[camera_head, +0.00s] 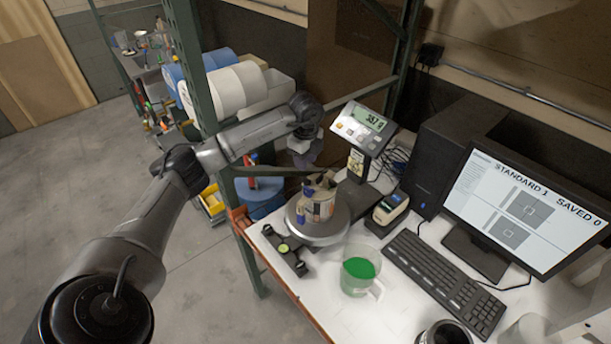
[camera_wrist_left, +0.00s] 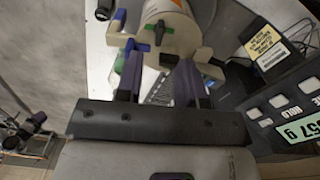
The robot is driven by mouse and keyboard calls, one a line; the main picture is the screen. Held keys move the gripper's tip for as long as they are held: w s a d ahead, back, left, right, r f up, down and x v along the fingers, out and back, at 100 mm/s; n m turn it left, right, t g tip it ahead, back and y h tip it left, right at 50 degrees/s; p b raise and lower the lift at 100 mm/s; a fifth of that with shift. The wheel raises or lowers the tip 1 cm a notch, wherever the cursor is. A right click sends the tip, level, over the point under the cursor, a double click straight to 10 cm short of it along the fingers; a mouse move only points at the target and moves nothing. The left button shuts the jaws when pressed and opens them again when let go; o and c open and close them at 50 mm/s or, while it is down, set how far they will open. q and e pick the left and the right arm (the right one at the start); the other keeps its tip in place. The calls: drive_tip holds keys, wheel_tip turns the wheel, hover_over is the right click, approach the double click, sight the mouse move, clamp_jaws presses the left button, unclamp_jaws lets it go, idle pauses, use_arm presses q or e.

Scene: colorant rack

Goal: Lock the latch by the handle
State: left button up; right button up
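A light canister in a beige holder (camera_head: 318,203) stands on the round plate of a scale (camera_head: 334,226). I cannot tell which of these is the latch handle, or whether the latch is locked. My left gripper (camera_wrist_left: 158,72) is open, its two dark fingers apart at the holder's near side; contact cannot be told. In the head view it is above the holder. My right gripper is not in view.
The scale display (camera_head: 365,126) stands behind the plate. A black device with a green disc (camera_head: 285,246) lies left of it, a green-filled beaker (camera_head: 358,273) in front. A keyboard (camera_head: 440,283) and monitor (camera_head: 528,205) are at right. A green rack post (camera_head: 205,100) rises beside my left arm.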

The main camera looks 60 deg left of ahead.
sight(307, 181)
use_arm(q)
wheel_tip(307, 181, down, 7)
drive_tip(key=shift+f+p, duration=0.2)
drive_tip(key=shift+p, duration=0.3)
clamp_jaws()
